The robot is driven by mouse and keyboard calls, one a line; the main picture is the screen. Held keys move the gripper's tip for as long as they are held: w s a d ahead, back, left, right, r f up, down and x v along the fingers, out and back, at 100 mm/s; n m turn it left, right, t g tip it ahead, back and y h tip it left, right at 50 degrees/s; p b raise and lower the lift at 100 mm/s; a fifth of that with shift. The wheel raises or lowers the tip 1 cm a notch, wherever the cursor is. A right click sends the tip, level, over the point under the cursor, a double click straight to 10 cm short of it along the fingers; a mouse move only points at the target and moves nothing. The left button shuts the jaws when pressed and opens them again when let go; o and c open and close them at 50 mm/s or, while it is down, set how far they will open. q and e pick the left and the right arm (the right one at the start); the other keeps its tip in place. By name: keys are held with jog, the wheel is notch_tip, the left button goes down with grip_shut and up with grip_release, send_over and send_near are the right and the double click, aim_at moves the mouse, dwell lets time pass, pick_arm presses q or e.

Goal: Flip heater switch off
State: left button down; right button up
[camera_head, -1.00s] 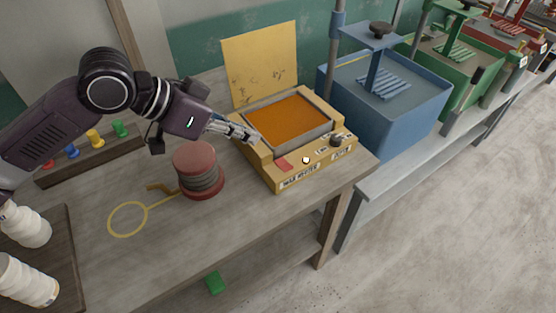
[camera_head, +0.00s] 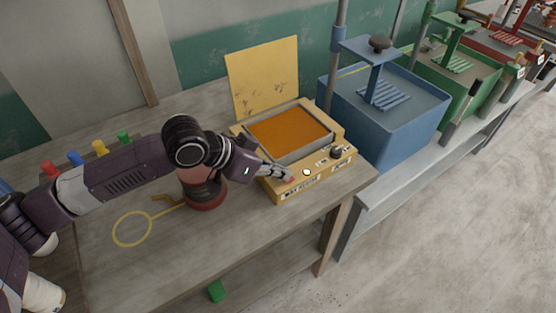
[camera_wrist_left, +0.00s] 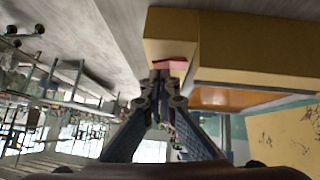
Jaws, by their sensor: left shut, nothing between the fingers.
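The yellow wax heater (camera_head: 318,180) stands on the wooden table with its lid raised and orange wax in its pan. Its red switch (camera_head: 290,180) is at the front left of the control panel, mostly covered by my left gripper (camera_head: 287,178). In the left wrist view the red switch (camera_wrist_left: 170,64) sits right at the closed fingertips of my left gripper (camera_wrist_left: 161,78); they seem to touch it. The fingers are shut with nothing between them. Which way the switch is tipped cannot be told. A pale round lamp (camera_head: 306,172) is beside it. My right gripper is not in view.
A red spool (camera_head: 205,192) stands left of the heater, partly behind my left arm. A blue press (camera_head: 385,120) stands to the right, with green and red ones beyond. A dark knob (camera_head: 337,152) is on the heater's panel. A yellow ring (camera_head: 132,230) marks the tabletop.

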pick_arm(q)
jog(key=shift+f, duration=0.15)
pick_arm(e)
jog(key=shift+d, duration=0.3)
pick_arm(q)
jog(key=shift+s+f+p, duration=0.1)
jog(key=shift+f+p, duration=0.15)
jog(key=shift+p, duration=0.15)
jog(key=shift+s+d+t+y, duration=0.15)
jog(key=shift+t+y, duration=0.15)
jog(key=shift+w+a+p, duration=0.3)
jog(key=shift+w+a, duration=0.1)
jog(key=shift+w, duration=0.1)
jog(key=shift+w+a, duration=0.2)
jog(key=shift+w, duration=0.1)
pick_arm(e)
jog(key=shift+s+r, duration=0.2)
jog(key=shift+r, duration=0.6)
pick_arm(q)
jog(key=shift+r, duration=0.1)
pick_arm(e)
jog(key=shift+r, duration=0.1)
